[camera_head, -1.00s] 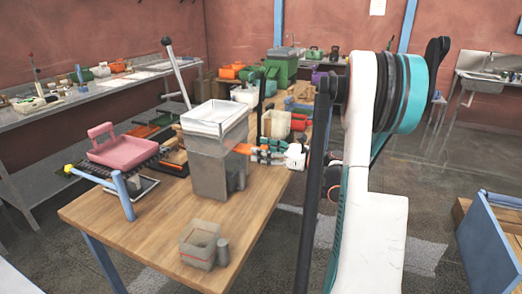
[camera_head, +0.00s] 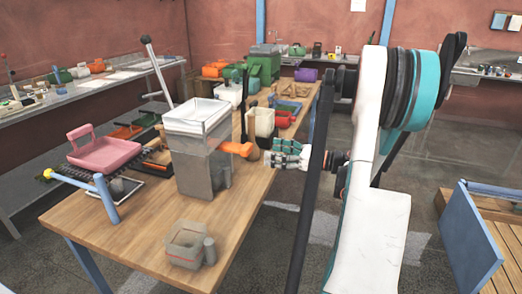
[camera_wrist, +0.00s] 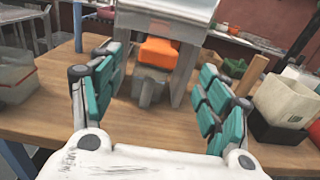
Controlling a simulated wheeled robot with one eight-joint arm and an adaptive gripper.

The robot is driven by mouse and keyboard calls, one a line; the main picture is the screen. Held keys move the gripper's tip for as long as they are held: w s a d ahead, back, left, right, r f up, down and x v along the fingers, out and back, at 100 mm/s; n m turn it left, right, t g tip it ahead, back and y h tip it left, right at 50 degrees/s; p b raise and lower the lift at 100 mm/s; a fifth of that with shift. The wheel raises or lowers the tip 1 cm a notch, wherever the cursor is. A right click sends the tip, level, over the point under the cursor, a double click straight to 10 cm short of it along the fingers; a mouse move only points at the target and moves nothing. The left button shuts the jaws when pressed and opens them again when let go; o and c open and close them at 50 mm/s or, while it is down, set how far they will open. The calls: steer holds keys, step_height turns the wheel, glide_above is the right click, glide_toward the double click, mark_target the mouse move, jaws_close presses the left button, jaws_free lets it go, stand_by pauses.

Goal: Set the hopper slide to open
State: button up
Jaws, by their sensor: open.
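The grey metal hopper (camera_head: 203,165) with a white open tray top (camera_head: 197,115) stands on the wooden table. Its orange slide handle (camera_head: 236,148) sticks out of the side facing my gripper. In the wrist view the orange handle (camera_wrist: 158,52) sits under the hopper body (camera_wrist: 165,22), between its legs. My gripper (camera_head: 274,153) is to the right of the handle, level with it and apart from it. In the wrist view my gripper (camera_wrist: 162,68) has its teal-padded fingers spread wide and empty, with the handle ahead between them. How far out the slide stands is hard to tell.
A grey open box (camera_head: 188,246) sits on the table's near part. A pink tray (camera_head: 104,154) lies left of the hopper. A cream container (camera_wrist: 290,98) in a dark base stands right in the wrist view. The table's right front is bare.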

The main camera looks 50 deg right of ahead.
steer(key=shift+v, duration=1.1)
